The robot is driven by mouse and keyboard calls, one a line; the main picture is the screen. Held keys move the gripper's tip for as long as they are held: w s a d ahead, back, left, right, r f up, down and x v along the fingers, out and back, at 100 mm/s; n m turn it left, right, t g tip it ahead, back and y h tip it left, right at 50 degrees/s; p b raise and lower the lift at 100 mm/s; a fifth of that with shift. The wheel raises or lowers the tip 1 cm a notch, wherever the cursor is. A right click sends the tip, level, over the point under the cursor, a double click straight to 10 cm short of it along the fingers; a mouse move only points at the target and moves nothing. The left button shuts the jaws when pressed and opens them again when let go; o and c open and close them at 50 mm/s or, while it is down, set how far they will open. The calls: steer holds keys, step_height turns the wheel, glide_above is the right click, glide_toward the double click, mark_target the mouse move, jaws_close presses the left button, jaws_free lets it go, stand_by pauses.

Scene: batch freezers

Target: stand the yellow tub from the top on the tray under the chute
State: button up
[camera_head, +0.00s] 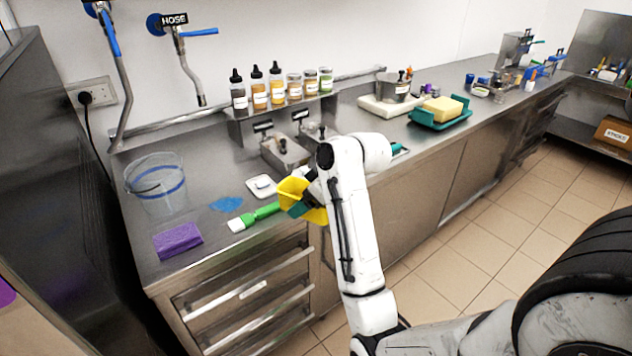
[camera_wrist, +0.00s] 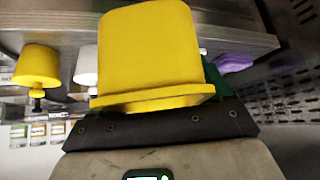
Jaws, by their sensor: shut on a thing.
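My gripper (camera_head: 304,200) is shut on a yellow tub (camera_head: 291,187), held in front of the steel machines near the counter's front edge. In the wrist view the tub (camera_wrist: 150,50) fills the upper middle, its wide rim nearest the gripper's dark edge. A green part shows behind it. A small white tray or dish (camera_head: 255,190) with a small item on it lies on the counter just left of the tub. The steel machines (camera_head: 284,152) stand behind, partly hidden by my arm. I cannot make out the chute clearly, nor whether this tray is under it.
Bottles (camera_head: 258,90) line a shelf behind. A teal tray (camera_head: 440,122) is farther right. Another yellow object (camera_wrist: 38,66) shows at the wrist view's left.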

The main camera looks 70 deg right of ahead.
steer(key=w+a+f, duration=0.1)
steer(key=a+f, duration=0.6)
steer(key=a, duration=0.4)
steer(key=w+a+f+n, duration=0.1)
steer(key=w+a+f, duration=0.1)
steer(key=a+f, duration=0.5)
steer(key=w+a+f+y, duration=0.1)
steer(key=a+f, duration=0.6)
steer(key=a, duration=1)
steer(key=shift+w+a+f+n, duration=0.15)
steer(key=shift+w+f+n, duration=0.2)
steer(key=shift+w, duration=0.25)
